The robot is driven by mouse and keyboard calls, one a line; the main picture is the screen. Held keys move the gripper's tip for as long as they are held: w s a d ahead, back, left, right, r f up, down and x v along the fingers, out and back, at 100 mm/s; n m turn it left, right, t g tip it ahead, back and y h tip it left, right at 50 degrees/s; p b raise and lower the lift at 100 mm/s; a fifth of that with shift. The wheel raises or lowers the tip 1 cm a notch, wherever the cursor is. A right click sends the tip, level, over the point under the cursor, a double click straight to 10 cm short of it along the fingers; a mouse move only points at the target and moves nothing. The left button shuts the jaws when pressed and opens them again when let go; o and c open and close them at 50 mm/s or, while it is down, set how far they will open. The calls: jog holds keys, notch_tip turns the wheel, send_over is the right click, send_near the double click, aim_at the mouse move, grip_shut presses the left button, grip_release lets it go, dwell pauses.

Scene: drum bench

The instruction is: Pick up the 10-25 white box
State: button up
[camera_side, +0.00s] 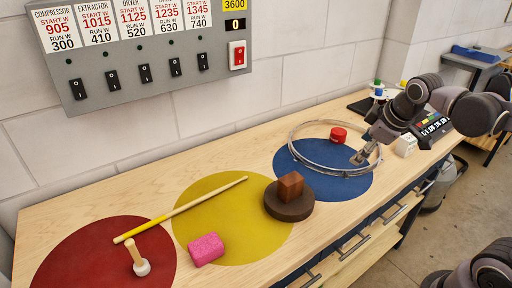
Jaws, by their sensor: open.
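A small white box (405,145) stands on the bench at the right, beside a dark button panel. Any marking on it is too small to read.
A clear hoop (300,157) and a red object (338,135) are by the blue disc. A wooden block (290,186) sits on a dark round base (289,208). A drumstick (182,209), pink block (206,249) and mallet (141,267) lie leftward. A button panel (432,125) is right.

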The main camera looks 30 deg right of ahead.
jog(key=w+d+n+g+h, duration=0.1)
jog(key=w+d+n, duration=0.15)
jog(key=d, duration=0.45)
jog(key=w+d+n+g+h, duration=0.1)
jog(key=w+d+n+g, duration=0.15)
jog(key=d, duration=0.45)
jog(key=n+g, duration=0.3)
jog(key=n, duration=0.4)
send_near(409, 137)
jog(key=shift+t+h, duration=0.25)
jog(key=shift+h, duration=0.05)
jog(key=x, duration=1.1)
jog(key=shift+s+a, duration=0.25)
jog(key=shift+a, duration=0.1)
jog(key=shift+c, duration=0.3)
jog(key=c, duration=1.3)
